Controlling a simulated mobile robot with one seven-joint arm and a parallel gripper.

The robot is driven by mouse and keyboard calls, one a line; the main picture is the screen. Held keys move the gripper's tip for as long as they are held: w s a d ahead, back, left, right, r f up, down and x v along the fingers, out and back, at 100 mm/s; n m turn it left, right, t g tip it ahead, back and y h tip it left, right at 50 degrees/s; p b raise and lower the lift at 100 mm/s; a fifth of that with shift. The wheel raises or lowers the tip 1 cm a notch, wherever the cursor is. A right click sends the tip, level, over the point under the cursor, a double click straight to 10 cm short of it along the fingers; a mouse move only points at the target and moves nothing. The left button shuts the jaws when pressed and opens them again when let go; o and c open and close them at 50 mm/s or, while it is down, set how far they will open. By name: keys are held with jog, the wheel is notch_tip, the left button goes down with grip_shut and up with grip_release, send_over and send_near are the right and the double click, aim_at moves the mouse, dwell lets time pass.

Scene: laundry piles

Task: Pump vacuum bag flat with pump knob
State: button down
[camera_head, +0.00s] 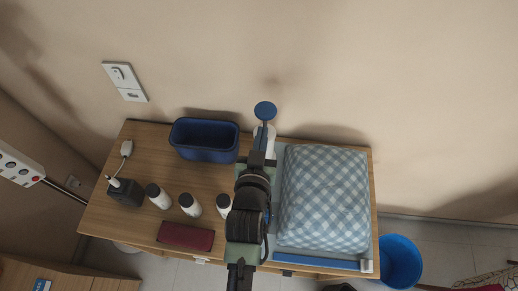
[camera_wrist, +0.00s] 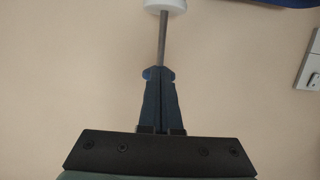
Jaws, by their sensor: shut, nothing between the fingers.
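The pump's round blue knob (camera_head: 265,110) stands at the back of the table, with part of the white pump body (camera_head: 271,131) showing beside my fingers. My gripper (camera_head: 265,126) is shut and empty, its fingers reaching toward the knob. In the wrist view the shut fingertips (camera_wrist: 160,73) overlap the blue knob, which is mostly hidden behind them. A thin grey rod (camera_wrist: 163,42) runs from there to the white pump body (camera_wrist: 165,5). I cannot tell whether the fingers touch the knob. The vacuum bag (camera_head: 325,197), with blue-and-white checked fabric, looks puffed up on the right.
A dark blue bin (camera_head: 205,140) stands at the back left of the wooden table (camera_head: 137,212). Several white bottles with dark caps (camera_head: 190,205), a dark red case (camera_head: 186,236) and a black charger (camera_head: 124,192) lie left of my arm. A blue bucket (camera_head: 400,262) stands on the floor at right.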

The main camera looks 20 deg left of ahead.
jog(key=v, duration=0.5)
jog(key=shift+r+b, duration=0.2)
jog(key=shift+b, duration=0.2)
dwell(1.1)
notch_tip(320, 180, up, 8)
jog(key=p, duration=1)
jog(key=shift+s+p, duration=0.15)
jog(key=shift+p, duration=0.25)
jog(key=shift+d, duration=0.1)
jog(key=p, duration=0.3)
send_over(265, 113)
jog(key=s, duration=0.2)
notch_tip(265, 113, down, 2)
jog(key=f, duration=0.1)
jog(key=f+b, duration=0.2)
jog(key=shift+w+d, duration=0.3)
jog(key=shift+d, duration=0.05)
jog(key=shift+f+b, duration=0.45)
jog(key=shift+f, duration=0.3)
